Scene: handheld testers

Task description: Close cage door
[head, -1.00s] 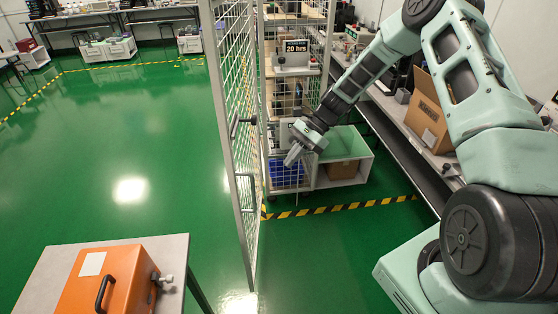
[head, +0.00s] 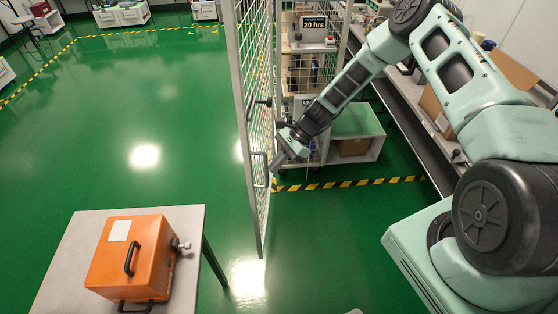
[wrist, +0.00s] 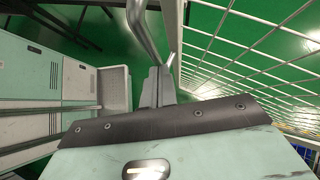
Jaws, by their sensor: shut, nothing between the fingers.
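The cage door (head: 262,125), a tall grey-framed wire mesh panel, stands swung open toward me, left of the cage. It has a dark latch knob (head: 262,101) and a grey pull handle (head: 259,168) on its left side. My gripper (head: 277,163) is shut and empty, just right of the door at about handle height. In the wrist view, the closed fingers (wrist: 157,86) lie beside a curved grey bar (wrist: 143,30), with the door mesh (wrist: 255,45) to the right. I cannot tell whether the fingers touch the bar or mesh.
Behind the door, the cage holds shelves with a "20 hrs" sign (head: 312,22). Yellow-black floor tape (head: 350,184) crosses the opening. A table (head: 60,265) with an orange case (head: 135,255) stands front left. A bench (head: 420,125) runs along the right. Green floor is clear left of the door.

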